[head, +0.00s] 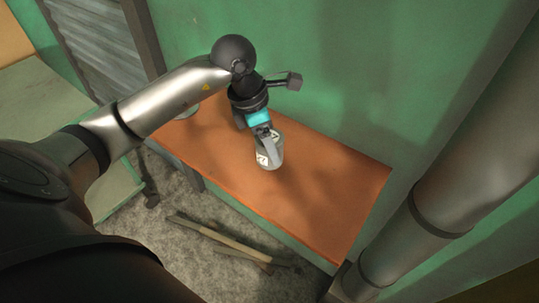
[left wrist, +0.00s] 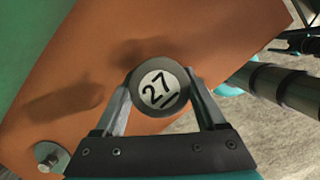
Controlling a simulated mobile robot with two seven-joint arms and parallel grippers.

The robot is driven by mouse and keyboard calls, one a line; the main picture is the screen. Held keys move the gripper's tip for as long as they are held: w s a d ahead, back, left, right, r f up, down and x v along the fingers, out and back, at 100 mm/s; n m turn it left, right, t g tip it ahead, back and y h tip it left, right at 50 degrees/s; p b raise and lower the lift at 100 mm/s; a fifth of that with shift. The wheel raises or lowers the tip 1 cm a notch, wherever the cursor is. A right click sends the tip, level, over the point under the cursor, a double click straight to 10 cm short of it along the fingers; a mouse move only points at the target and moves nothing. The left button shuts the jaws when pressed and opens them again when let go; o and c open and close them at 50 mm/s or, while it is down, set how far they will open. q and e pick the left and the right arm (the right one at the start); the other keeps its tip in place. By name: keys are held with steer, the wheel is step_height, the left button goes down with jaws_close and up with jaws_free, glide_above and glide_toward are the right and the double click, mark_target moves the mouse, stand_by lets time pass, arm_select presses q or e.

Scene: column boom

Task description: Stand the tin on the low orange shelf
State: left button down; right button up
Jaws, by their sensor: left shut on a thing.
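The tin (head: 270,150) is a pale grey cylinder with a white label, over the orange shelf (head: 320,185) in the head view. In the left wrist view the tin (left wrist: 159,87) shows its round end, marked 27, between the two fingers. My left gripper (head: 266,140) is shut on the tin; its fingers also show in the left wrist view (left wrist: 160,95). The shelf's surface (left wrist: 60,100) lies beyond the tin there, with dark shadows on it. I cannot tell whether the tin touches the shelf. My right gripper is not in view.
A green wall (head: 330,70) runs behind the shelf. A wooden-handled tool (head: 220,237) lies on the rough grey floor in front. A green surface (head: 40,125) is at the left. The shelf's right part is bare.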

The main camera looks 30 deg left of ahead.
arm_select(q)
steer(key=shift+f, duration=2.05)
steer(key=shift+f+b, duration=0.15)
steer(key=shift+b, duration=0.25)
jaws_free()
steer(key=p+v, duration=0.1)
steer(key=v, duration=1.1)
